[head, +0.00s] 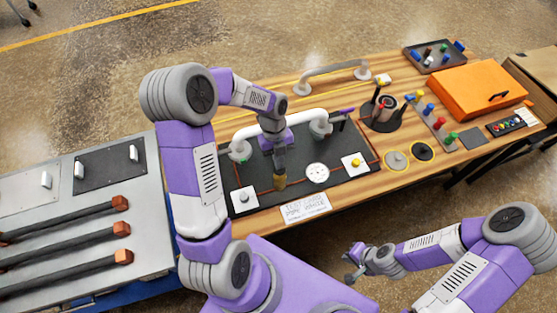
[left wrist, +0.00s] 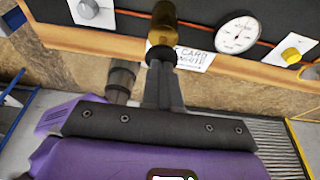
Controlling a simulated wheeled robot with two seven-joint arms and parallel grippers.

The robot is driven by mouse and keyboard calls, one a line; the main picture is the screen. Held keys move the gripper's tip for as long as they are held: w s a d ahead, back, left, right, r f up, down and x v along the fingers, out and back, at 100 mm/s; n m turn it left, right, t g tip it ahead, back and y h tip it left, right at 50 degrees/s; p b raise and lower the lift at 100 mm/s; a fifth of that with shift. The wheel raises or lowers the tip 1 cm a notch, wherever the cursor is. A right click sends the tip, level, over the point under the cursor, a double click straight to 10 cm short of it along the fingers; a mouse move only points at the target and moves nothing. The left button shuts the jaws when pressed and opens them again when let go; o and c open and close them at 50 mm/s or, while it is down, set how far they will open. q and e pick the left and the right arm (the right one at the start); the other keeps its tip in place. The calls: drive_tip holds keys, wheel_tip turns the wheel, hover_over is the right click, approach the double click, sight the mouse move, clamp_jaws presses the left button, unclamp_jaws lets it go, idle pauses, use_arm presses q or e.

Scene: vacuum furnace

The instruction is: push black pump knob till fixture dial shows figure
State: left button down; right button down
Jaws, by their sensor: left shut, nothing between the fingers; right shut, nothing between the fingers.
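My left gripper (head: 279,172) points down over the dark fixture board (head: 232,175), its fingers shut and empty. An amber-brown cylinder (head: 280,184) shows right at its fingertips. In the left wrist view the shut fingers (left wrist: 161,66) end at this cylinder (left wrist: 163,22); I cannot tell if they touch it. My right gripper (head: 351,274) is shut, in front of the table.
A grey knob (head: 243,197) and a yellow knob (head: 355,162) sit on white plates. A white lettered card (head: 306,207) lies at the front edge. White pipe (head: 275,128) arches behind the gripper. An orange case (head: 480,90) and a tool stand (head: 384,115) are further right.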

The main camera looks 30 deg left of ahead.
use_arm(q)
drive_tip(key=shift+f, duration=0.2)
wheel_tip(320, 180, down, 4)
drive_tip(key=shift+s+r+b, duration=0.1)
drive_tip(key=shift+r+b, duration=0.15)
drive_tip(key=shift+b, duration=0.9)
drive_tip(key=shift+s+r, duration=0.1)
drive_tip(key=shift+r+p, duration=0.15)
drive_tip(key=shift+p, duration=0.15)
drive_tip(key=p+v, duration=0.2)
drive_tip(key=v, duration=0.1)
drive_tip(key=d+p+v, duration=0.1)
drive_tip(key=v, duration=0.1)
drive_tip(key=shift+s+r, duration=0.2)
drive_tip(key=shift+r, duration=0.05)
drive_tip(key=v, duration=0.8)
drive_tip(key=shift+r+p, duration=0.35)
drive_tip(key=shift+r, duration=0.05)
